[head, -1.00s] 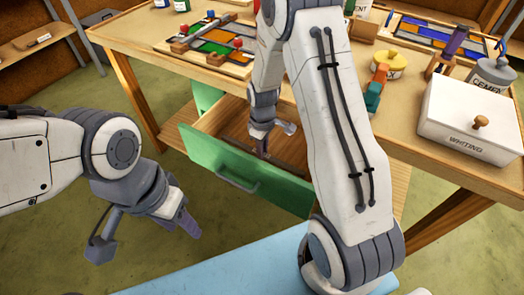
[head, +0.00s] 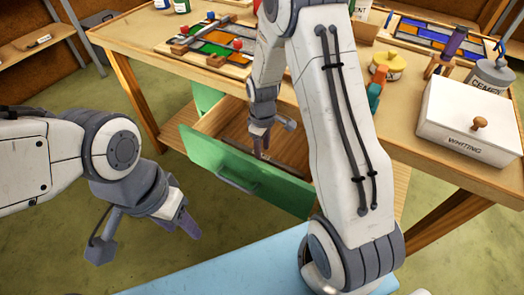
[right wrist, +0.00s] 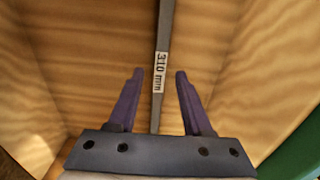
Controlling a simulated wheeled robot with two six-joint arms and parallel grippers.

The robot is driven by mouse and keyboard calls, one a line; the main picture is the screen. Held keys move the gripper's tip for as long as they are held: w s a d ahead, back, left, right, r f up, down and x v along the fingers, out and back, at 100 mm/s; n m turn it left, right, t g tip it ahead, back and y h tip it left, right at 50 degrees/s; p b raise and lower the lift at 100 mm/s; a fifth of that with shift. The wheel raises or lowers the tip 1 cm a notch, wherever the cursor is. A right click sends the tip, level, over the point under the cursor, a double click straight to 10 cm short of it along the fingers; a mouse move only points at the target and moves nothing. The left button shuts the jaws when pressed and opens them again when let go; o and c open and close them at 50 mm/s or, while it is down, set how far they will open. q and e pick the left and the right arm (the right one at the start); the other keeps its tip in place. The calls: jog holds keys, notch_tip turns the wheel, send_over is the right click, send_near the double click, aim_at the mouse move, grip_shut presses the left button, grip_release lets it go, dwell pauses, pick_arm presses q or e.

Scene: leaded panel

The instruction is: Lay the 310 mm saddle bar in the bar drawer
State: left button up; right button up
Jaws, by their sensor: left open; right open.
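The 310 mm saddle bar (right wrist: 162,40) is a thin grey bar with a white "310 mm" label. In the right wrist view it lies lengthwise over the wooden floor of the bar drawer (right wrist: 240,70). My right gripper (right wrist: 158,78) is open, with a finger on each side of the bar and a gap to both. In the head view the open drawer has a green front (head: 245,178), and my right gripper (head: 263,152) reaches down into it. My left gripper (head: 188,224) hangs empty and open, left of the drawer.
The wooden bench (head: 140,38) stands above the drawer. It carries a leaded panel (head: 215,45), a white "WHITING" box (head: 470,120), a cement container (head: 490,75) and a yellow tape roll (head: 388,65). The floor left of the drawer is clear.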

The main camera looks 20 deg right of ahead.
notch_tip(320, 180, up, 10)
jog(key=p, duration=0.1)
jog(key=s+a+r, duration=0.3)
jog(key=a+r, duration=0.1)
jog(key=a, duration=0.2)
jog(key=s+a+r, duration=0.2)
jog(key=s+a, duration=0.1)
jog(key=s, duration=0.4)
jog(key=s+a+r, duration=0.1)
jog(key=s+a, duration=0.2)
jog(key=s, duration=0.4)
jog(key=s+a+r+y, duration=0.1)
jog(key=s+a+r, duration=0.1)
jog(key=s, duration=0.5)
jog(key=shift+s+a+r, duration=0.35)
jog(key=shift+a, duration=0.3)
notch_tip(320, 180, up, 11)
jog(key=p, duration=1.1)
jog(key=shift+r, duration=0.15)
